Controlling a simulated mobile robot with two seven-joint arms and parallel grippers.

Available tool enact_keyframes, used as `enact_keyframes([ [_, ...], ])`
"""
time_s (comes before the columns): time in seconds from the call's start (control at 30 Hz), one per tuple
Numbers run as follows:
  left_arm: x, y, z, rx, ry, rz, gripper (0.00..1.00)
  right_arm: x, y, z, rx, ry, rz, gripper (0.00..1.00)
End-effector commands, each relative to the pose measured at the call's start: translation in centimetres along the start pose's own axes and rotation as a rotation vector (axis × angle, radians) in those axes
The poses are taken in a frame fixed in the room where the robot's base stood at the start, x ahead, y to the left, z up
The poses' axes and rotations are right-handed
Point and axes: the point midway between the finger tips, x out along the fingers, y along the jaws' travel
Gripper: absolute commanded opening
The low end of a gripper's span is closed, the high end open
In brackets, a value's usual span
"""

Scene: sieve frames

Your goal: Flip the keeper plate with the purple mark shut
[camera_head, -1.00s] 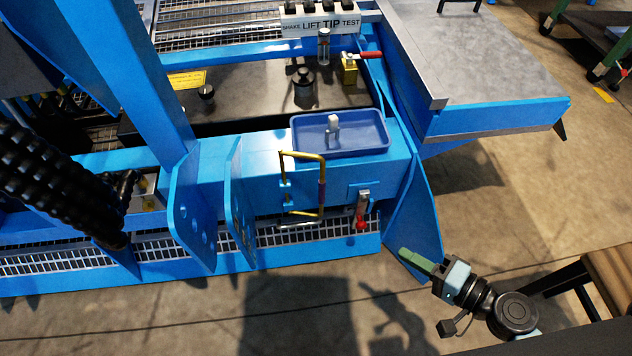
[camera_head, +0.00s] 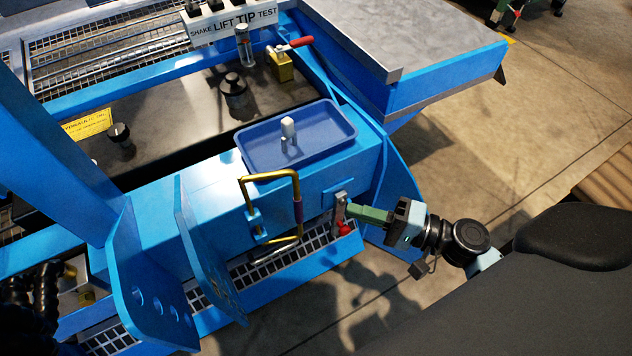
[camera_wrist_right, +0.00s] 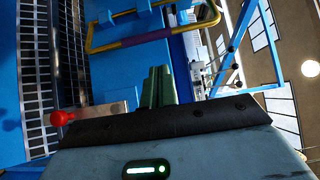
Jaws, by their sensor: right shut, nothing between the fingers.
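A yellow bent-bar frame (camera_head: 270,178) with a purple band (camera_head: 298,211) stands out from the front of the blue beam; its bar and purple band (camera_wrist_right: 148,38) also show in the right wrist view. It is the only purple-marked part I see; I cannot make out a separate plate. My right gripper (camera_head: 356,212), with green fingers, is shut and empty. It is right of the yellow frame, apart from it, with its tips close to a small metal lever (camera_head: 340,205) with a red knob (camera_head: 345,229). I cannot tell whether they touch. My left gripper is out of view.
A blue tray (camera_head: 335,147) with small pale pieces sits on the beam above. Blue upright plates (camera_head: 205,250) stand left of the yellow frame. A metal grating (camera_head: 265,262) runs below. A yellow block with a red handle (camera_head: 283,66) is farther back.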

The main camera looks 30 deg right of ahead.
Motion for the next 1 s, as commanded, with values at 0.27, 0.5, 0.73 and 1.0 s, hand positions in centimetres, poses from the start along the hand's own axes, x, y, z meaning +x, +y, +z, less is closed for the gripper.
enact_keyframes([
  [0.27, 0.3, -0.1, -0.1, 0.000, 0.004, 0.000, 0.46, 3.1, 0.0, 0.0, 0.000, -0.001, -0.003, 0.00],
  [0.5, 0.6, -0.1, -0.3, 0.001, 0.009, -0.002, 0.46, 7.2, 0.0, 0.0, -0.001, -0.001, -0.001, 0.00],
  [0.73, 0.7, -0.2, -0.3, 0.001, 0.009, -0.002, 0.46, 9.5, 0.0, 0.0, 0.000, 0.000, 0.000, 0.00],
  [1.0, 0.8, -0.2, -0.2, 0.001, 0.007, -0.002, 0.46, 10.0, 0.0, 0.0, 0.000, 0.000, 0.001, 0.00],
])
